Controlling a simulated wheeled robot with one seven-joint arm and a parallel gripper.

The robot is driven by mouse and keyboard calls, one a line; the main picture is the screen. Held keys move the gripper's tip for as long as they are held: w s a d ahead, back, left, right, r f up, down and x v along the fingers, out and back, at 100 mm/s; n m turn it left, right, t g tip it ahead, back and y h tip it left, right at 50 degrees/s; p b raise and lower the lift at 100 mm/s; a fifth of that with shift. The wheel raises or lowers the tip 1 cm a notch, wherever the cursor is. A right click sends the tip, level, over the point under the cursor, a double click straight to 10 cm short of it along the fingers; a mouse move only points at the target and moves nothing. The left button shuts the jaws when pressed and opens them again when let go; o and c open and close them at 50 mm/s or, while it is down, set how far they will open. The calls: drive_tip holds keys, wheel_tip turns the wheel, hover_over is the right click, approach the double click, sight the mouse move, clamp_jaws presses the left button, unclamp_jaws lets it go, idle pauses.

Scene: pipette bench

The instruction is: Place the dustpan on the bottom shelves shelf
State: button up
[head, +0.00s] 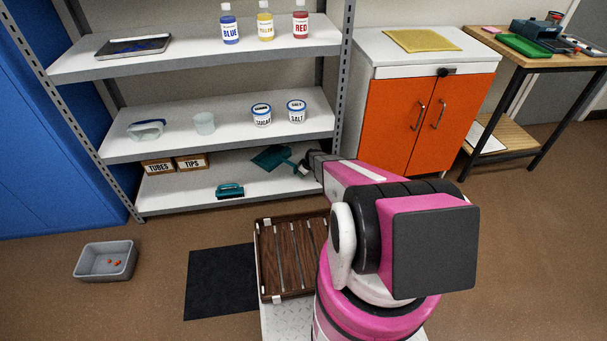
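The teal dustpan (270,157) is at the bottom shelf (190,188) of the grey shelving unit, toward its right side. Its pan points left and its handle runs right to my gripper (303,168). My gripper is at the handle's end, small in view and partly hidden by my wrist. I cannot tell whether the fingers are closed on the handle or apart from it. I also cannot tell whether the pan rests on the shelf or is just above it.
A teal brush (230,190) lies near the bottom shelf's front edge. Boxes marked TUBES (158,167) and TIPS (192,162) stand at its left. The middle shelf (225,146) is close above. The right upright (340,95) is near my arm. A slatted wooden tray (262,262) is in front.

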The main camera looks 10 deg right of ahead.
drive_tip(key=shift+r, duration=0.55)
drive_tip(key=v, duration=0.6)
drive_tip(key=shift+s+d+r, duration=0.25)
drive_tip(key=shift+d, duration=0.05)
